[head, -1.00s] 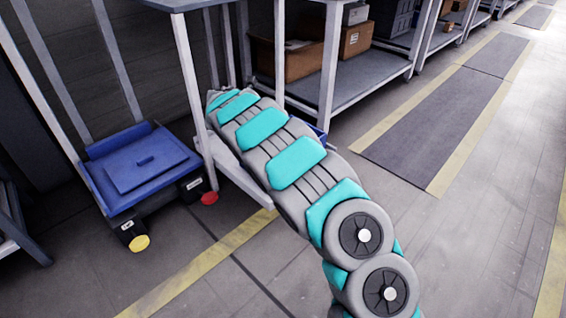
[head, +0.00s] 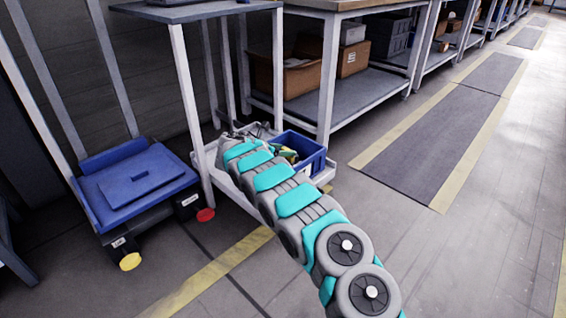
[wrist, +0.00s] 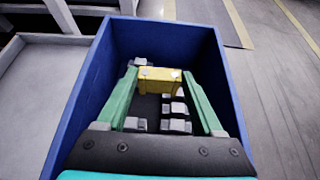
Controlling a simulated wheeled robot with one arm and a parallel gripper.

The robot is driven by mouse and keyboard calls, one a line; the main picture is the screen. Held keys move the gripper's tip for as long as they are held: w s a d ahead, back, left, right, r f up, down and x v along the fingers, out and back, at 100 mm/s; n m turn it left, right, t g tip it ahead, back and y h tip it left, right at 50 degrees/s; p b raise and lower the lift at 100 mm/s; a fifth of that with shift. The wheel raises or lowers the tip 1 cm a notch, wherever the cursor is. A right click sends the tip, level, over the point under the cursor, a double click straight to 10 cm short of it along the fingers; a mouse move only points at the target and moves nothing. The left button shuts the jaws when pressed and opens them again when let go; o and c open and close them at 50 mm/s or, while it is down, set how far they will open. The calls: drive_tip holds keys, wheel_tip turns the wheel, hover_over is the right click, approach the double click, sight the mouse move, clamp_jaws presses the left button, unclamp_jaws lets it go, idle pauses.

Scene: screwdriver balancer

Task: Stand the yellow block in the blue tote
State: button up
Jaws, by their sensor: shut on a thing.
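The blue tote (wrist: 75,115) fills much of the wrist view, seen from above with its open top toward me. In the head view the blue tote (head: 312,158) stands on the low white shelf, partly hidden by my arm. The yellow block (wrist: 160,80) is between the green fingers of my gripper (wrist: 160,82), inside the tote's walls in the wrist view. My gripper is shut on it. I cannot tell whether the block touches the tote's floor. In the head view my gripper is small and mostly hidden behind my arm.
Several small grey pieces (wrist: 175,110) show below the block; I cannot tell what they belong to. A low white shelf (head: 222,180) with upright posts bears the tote. A blue lidded cart (head: 135,185) stands left. The floor at right is clear.

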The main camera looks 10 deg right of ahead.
wheel_tip(320, 180, down, 4)
drive_tip(key=shift+f+b, duration=0.1)
drive_tip(key=shift+b, duration=0.2)
drive_tip(key=o, duration=1.3)
